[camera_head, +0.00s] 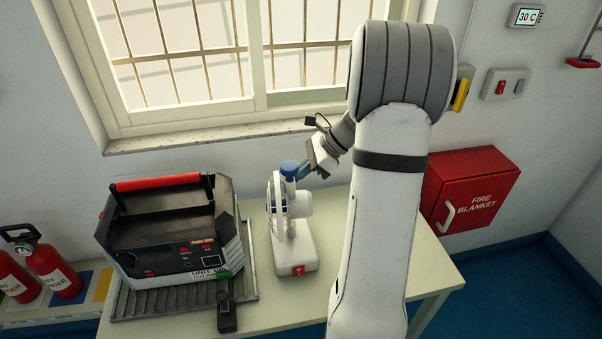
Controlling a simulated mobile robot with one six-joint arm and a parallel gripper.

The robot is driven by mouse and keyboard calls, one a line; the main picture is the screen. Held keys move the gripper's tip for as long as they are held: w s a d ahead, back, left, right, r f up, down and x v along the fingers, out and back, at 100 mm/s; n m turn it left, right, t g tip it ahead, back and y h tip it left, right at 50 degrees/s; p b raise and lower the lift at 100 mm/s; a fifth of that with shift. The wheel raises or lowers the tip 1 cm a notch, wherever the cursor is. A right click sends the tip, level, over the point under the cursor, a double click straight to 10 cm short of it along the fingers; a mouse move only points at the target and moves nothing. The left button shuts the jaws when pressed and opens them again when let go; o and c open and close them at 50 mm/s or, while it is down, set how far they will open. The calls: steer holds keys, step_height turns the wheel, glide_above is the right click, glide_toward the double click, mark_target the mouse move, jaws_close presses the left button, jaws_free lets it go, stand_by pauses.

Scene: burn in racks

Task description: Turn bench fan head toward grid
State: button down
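The small white bench fan (300,252) stands upright on the pale table, right of the grey unit. Its round caged head (277,208) is seen nearly edge-on and faces left, toward the unit. My gripper (292,171) reaches in from the upper right, its blue fingers at the top of the fan head. They overlap the head in the view; whether they touch or grip it cannot be told. The finger gap is too small to make out. A window with a grid of bars (180,52) is behind the table; no other grid is clear.
The grey unit (160,225) with a red handle sits on a ribbed mat (180,301) at left. A black-and-green tool (226,303) lies at its front. A red fire blanket box (468,190) hangs at right. Red extinguishers (52,267) stand at far left.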

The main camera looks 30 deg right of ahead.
steer(key=shift+w+a+n+g+p, duration=0.45)
steer(key=shift+a+n+g+p, duration=0.25)
steer(key=shift+a+n+p, duration=0.25)
steer(key=shift+d, duration=0.2)
